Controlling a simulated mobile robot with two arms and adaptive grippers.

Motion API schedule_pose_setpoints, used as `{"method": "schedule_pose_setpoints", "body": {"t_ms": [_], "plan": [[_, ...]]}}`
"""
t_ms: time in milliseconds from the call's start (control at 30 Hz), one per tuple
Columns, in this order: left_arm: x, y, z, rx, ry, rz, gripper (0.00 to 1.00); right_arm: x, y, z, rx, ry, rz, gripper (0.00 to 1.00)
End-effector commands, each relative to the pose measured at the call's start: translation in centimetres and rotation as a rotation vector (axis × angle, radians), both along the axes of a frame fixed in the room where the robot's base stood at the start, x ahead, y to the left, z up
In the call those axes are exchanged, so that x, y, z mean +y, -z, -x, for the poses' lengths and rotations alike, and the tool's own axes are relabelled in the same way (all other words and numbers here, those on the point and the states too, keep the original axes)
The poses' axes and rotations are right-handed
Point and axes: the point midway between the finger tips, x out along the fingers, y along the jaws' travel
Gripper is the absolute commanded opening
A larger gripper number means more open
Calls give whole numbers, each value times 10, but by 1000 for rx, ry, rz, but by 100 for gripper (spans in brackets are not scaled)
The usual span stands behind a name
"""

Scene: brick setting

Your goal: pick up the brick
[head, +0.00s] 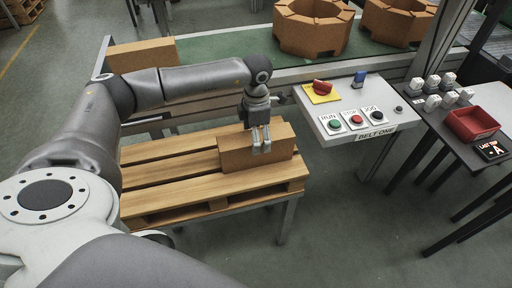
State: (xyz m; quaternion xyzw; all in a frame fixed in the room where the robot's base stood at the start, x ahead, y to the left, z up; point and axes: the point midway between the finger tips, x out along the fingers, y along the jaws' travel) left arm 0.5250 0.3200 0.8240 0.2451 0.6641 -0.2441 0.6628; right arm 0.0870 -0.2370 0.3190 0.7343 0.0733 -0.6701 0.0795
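A brown brick (232,153) lies on the wooden slatted pallet (160,176), near its right end. My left gripper (261,149) points down at the brick, with its two fingers in front of the brick's near face in this view. The fingers look close together, but I cannot tell whether they touch or grip the brick. My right gripper is not in the picture.
A green conveyor belt (226,47) behind carries a brown block (142,54) and octagonal brown pieces (312,27). A control panel (353,117) with buttons stands right of the pallet. A dark table further right holds a red tray (473,123).

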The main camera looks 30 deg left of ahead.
Motion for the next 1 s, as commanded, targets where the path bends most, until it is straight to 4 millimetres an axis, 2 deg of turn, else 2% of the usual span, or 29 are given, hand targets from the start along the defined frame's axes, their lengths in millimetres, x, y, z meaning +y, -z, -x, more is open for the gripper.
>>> {"method": "schedule_pose_setpoints", "body": {"t_ms": [133,400,700,1000], "plan": [[1,12,-1,2,0,1,82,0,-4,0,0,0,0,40],[4,49,-4,1,0,2,82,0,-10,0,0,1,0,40],[4,54,-4,-1,0,2,81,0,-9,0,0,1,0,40],[4,53,-5,-1,0,2,42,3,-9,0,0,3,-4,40]]}}
